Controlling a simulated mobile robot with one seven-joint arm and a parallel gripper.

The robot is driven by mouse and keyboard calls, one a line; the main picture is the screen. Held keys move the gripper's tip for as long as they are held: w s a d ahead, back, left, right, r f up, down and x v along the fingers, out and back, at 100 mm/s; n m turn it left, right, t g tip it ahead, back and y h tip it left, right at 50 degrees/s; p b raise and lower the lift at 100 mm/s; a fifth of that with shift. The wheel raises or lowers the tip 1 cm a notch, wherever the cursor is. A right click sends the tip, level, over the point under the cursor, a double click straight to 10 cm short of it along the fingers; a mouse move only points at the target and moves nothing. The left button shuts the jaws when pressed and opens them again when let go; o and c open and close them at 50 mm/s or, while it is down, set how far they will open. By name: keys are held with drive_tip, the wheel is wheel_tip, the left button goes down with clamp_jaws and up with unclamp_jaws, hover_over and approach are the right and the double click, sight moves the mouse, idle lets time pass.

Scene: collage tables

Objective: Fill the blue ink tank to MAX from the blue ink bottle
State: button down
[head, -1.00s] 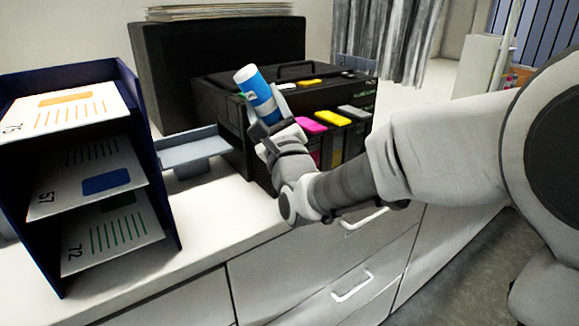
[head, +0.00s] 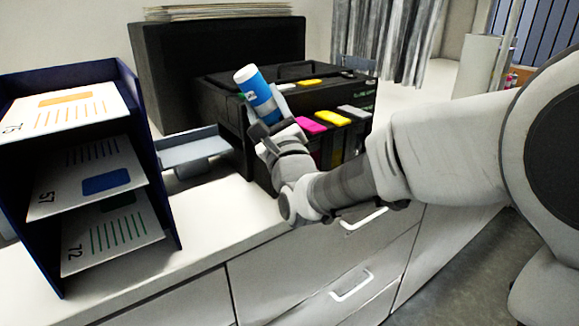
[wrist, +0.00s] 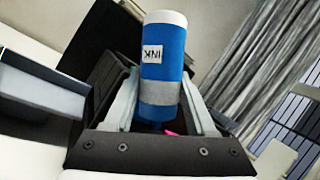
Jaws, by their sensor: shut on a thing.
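The blue ink bottle (head: 257,92) has a white end and is held tilted, white end up, over the near left corner of the black printer. It also shows in the wrist view (wrist: 163,72) with an "INK" label and a grey band. My gripper (head: 270,120) is shut on the bottle, with its fingers on either side (wrist: 160,112). The bottle's lower end is hidden by my gripper in the head view. The ink tanks sit along the printer's (head: 225,105) front, under magenta (head: 310,125), yellow (head: 333,117) and grey (head: 355,111) caps. The blue tank and its level are hidden behind my gripper.
A dark blue shelf rack (head: 140,100) with printed sheets stands at the left. A grey tray (head: 195,152) juts from the printer's left side. A black panel (head: 215,60) stands behind. The white counter (head: 215,210) is clear in front of the printer.

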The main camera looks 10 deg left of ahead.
wheel_tip(320, 180, down, 3)
drive_tip(key=shift+w+a+r+g, duration=0.1)
drive_tip(key=shift+r+g, duration=0.1)
drive_tip(key=shift+g, duration=0.1)
drive_tip(key=shift+r+p, duration=0.6)
drive_tip(key=shift+r, duration=0.65)
drive_tip(key=shift+w+a+r+p, duration=0.15)
drive_tip(key=shift+r+p, duration=0.1)
drive_tip(key=shift+r, duration=0.25)
drive_tip(key=shift+w+a+r+p, duration=0.1)
drive_tip(key=shift+r+p, duration=0.15)
drive_tip(key=shift+r, duration=0.25)
drive_tip(key=shift+d+r+p, duration=0.1)
drive_tip(key=shift+r+p, duration=0.9)
drive_tip(key=shift+r, duration=1.5)
